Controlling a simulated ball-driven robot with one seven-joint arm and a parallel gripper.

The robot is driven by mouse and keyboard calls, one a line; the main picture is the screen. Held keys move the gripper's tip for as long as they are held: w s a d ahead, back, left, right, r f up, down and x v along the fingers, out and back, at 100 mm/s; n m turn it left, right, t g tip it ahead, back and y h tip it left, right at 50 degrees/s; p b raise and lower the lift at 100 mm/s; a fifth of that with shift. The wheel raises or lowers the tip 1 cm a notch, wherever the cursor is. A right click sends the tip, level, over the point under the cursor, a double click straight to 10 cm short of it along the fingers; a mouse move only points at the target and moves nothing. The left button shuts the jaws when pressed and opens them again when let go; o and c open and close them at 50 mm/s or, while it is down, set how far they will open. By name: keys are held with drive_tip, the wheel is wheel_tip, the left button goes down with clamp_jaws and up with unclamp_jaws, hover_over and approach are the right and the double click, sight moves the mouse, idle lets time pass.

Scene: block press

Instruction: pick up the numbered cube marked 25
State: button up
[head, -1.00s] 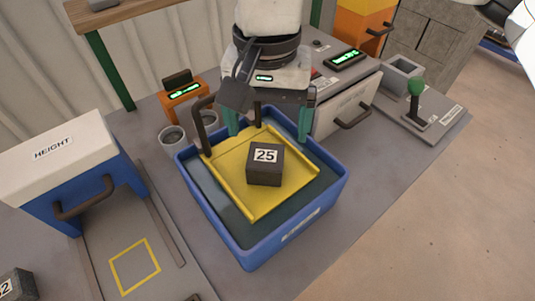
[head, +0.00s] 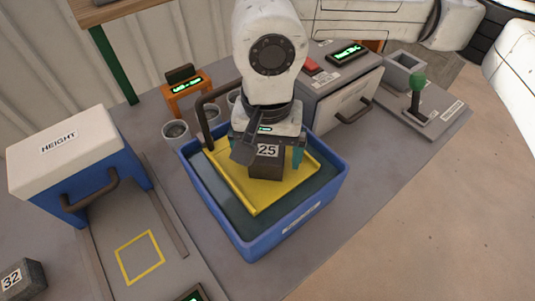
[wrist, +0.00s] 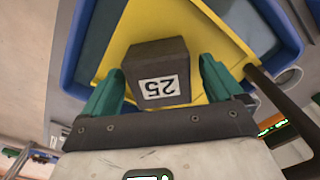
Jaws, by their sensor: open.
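The dark cube marked 25 (head: 266,168) sits on a yellow tray (head: 248,194) inside a blue bin (head: 262,249). Its label shows upside down in the wrist view (wrist: 160,75). My gripper (head: 268,158) is open over the tray, and its body hides the cube's upper back part in the head view. In the wrist view the green fingers (wrist: 160,88) stand on either side of the cube, with a gap visible at the right finger. Whether the left finger touches the cube is hard to tell.
A dark handle (head: 208,112) rises at the bin's back left. The blue and white HEIGHT box (head: 75,165) stands at left, with a cube marked 32 (head: 20,280) in front. A lever with a green knob (head: 417,82) stands at right. Grey cups stand behind the bin.

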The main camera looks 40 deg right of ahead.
drive_tip(key=shift+r, duration=0.1)
drive_tip(key=c, duration=1.6)
